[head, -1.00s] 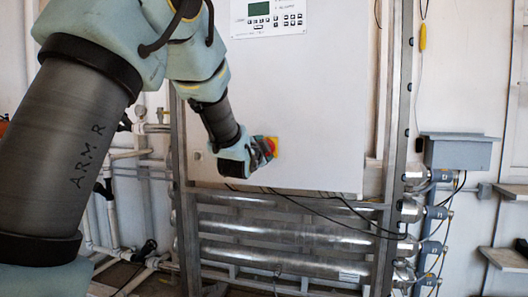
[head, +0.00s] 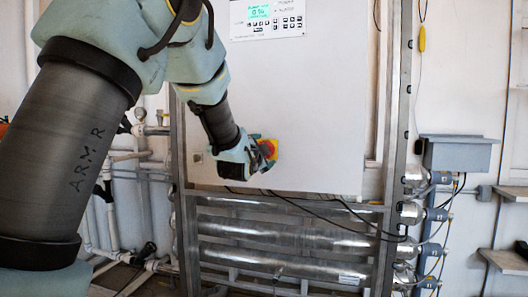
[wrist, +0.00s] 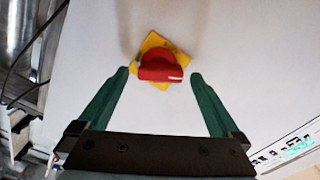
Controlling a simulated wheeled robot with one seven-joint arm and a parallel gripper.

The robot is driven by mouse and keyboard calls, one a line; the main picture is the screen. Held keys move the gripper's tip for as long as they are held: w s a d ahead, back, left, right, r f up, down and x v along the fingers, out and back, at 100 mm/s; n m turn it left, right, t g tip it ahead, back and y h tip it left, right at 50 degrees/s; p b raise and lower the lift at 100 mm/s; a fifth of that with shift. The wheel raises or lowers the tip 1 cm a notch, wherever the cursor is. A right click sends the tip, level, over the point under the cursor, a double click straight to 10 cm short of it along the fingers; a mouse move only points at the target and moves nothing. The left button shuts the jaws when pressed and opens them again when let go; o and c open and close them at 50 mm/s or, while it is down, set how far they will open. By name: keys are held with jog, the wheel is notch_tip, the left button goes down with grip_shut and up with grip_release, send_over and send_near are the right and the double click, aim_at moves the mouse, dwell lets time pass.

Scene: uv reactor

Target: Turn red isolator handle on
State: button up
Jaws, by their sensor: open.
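The red isolator handle (wrist: 160,67) sits on a yellow square plate (wrist: 155,42) on the front of a white cabinet. In the wrist view it has a white mark at its right end, and the plate is tilted like a diamond. My gripper (wrist: 160,75) is open, its two green fingers spread on either side of the handle, with gaps visible. I cannot tell how deep the fingertips reach beside it. In the head view my gripper (head: 266,155) is at the handle (head: 268,148) and partly hides it. The display (head: 259,12) on the cabinet is lit with text.
The white cabinet (head: 310,110) hangs on a metal frame above several shiny horizontal tubes (head: 280,243). Black cables (head: 345,208) loop below it. A grey box (head: 457,153) is at the right, and white pipes (head: 110,215) at the left.

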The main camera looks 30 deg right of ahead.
jog(key=b+v, duration=0.1)
jog(key=v, duration=0.9)
jog(key=shift+s+a, duration=0.25)
jog(key=shift+s, duration=0.1)
jog(key=shift+c, duration=0.9)
jog(key=p, duration=0.2)
jog(key=n+p, duration=0.1)
jog(key=shift+w+d+r+n+p, duration=0.25)
jog(key=shift+d+r+n+p, duration=0.05)
jog(key=shift+d+r+p, duration=0.05)
jog(key=c, duration=0.3)
jog(key=n+p, duration=0.1)
jog(key=p, duration=0.1)
jog(key=n+p, duration=0.2)
jog(key=p, duration=0.1)
jog(key=shift+w+d+p, duration=0.25)
jog(key=shift+d+p, duration=0.1)
jog(key=shift+c, duration=1.4)
jog(key=w+d+n+p, duration=0.5)
jog(key=w+n+p, duration=0.2)
jog(key=n+p, duration=0.6)
jog(key=shift+w+f+p, duration=0.15)
jog(key=shift+f+p, duration=0.05)
jog(key=shift+p, duration=2)
